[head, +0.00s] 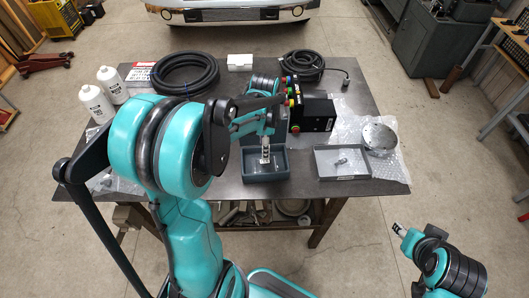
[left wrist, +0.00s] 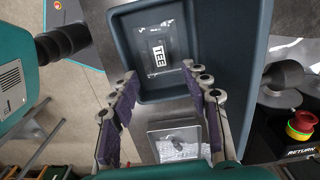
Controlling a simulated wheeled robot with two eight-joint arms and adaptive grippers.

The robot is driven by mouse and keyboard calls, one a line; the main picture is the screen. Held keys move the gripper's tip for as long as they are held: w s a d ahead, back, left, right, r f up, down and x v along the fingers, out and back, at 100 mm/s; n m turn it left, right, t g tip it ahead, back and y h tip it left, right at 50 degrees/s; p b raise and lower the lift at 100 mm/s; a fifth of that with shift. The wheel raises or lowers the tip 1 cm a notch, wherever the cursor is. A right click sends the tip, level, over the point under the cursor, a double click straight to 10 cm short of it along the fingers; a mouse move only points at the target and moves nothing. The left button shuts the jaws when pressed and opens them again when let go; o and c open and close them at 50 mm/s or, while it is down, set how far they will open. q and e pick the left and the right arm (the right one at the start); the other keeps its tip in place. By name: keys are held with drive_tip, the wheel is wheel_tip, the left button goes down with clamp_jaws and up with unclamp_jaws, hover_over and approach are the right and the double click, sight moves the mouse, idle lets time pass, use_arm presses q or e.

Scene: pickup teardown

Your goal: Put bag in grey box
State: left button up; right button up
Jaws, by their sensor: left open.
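A clear bag (left wrist: 163,47) with a black-and-white label lies flat on the floor of the dark blue-grey box in the left wrist view. The box (left wrist: 237,70) also shows in the head view, near the table's front edge (head: 266,178). My left gripper (head: 265,152) points down over the box. In the left wrist view its fingers (left wrist: 160,78) are apart, with the bag beyond the tips and not between them. My right gripper (head: 399,229) is far from the box, low at the right over the floor; its jaws are too small to read.
A lighter grey tray (head: 325,173) with a small metal part stands right of the box. A round metal part (head: 378,137) lies on bubble wrap. A black control box (head: 319,115) with buttons is close behind the box. White bottles (head: 97,104) and a coiled hose (head: 185,72) are at left.

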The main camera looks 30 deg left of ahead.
use_arm(q)
drive_tip(key=s+d+r+n+t, duration=0.7)
drive_tip(key=s+d+r+n, duration=0.2)
drive_tip(key=s+d+n, duration=0.1)
drive_tip(key=shift+s+d+r+n, duration=0.3)
drive_tip(key=shift+s+n, duration=0.2)
